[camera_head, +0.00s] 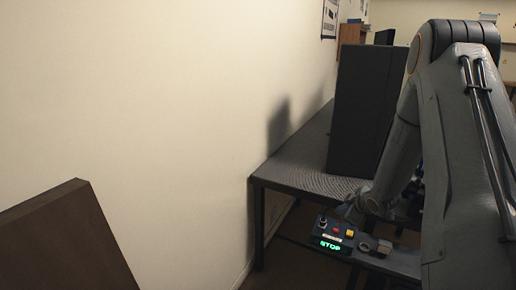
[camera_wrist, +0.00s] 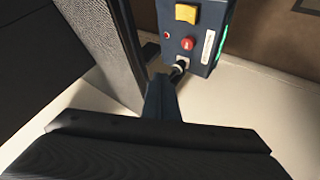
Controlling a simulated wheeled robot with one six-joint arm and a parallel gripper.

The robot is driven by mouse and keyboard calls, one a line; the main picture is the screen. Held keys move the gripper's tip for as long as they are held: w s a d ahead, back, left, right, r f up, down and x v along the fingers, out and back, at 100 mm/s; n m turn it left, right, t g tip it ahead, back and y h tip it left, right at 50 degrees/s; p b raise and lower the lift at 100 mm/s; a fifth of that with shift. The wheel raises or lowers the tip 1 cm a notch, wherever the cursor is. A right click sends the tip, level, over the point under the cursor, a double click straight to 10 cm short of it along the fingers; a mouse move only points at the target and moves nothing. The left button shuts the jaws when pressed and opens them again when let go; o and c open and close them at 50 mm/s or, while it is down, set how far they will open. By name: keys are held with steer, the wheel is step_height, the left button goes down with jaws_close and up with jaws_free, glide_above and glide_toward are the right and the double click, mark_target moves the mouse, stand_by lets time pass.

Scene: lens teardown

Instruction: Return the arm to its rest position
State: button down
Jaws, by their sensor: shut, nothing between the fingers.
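My arm fills the right side of the head view and bends down toward a small control box (camera_head: 334,236). The box has a green lit "STOP" display, a yellow switch, a red button and a small lever. In the wrist view the dark blue box (camera_wrist: 208,35) is at the top, with its yellow switch (camera_wrist: 187,13), red button (camera_wrist: 188,43) and lever (camera_wrist: 179,68). My gripper (camera_wrist: 163,82) is shut and empty, its tips close to the lever. I cannot tell whether they touch it.
A dark table (camera_head: 300,178) stands along the pale wall, with a tall black box (camera_head: 357,110) on it. A brown panel (camera_head: 65,240) is at lower left. The space between that panel and the table looks clear.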

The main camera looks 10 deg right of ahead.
steer(key=s+a+r+m+g, duration=0.2)
steer(key=s+a, duration=0.4)
steer(key=s, duration=0.4)
steer(key=s+a+r+m+g, duration=0.3)
steer(key=s+a+r, duration=0.4)
steer(key=s, duration=0.3)
steer(key=s+a+r+m+g+h, duration=0.1)
steer(key=s+a+r+m+g, duration=0.2)
steer(key=s, duration=0.8)
steer(key=a+r+m, duration=0.2)
steer(key=a, duration=0.2)
steer(key=shift+r, duration=0.2)
steer(key=shift+d, duration=0.1)
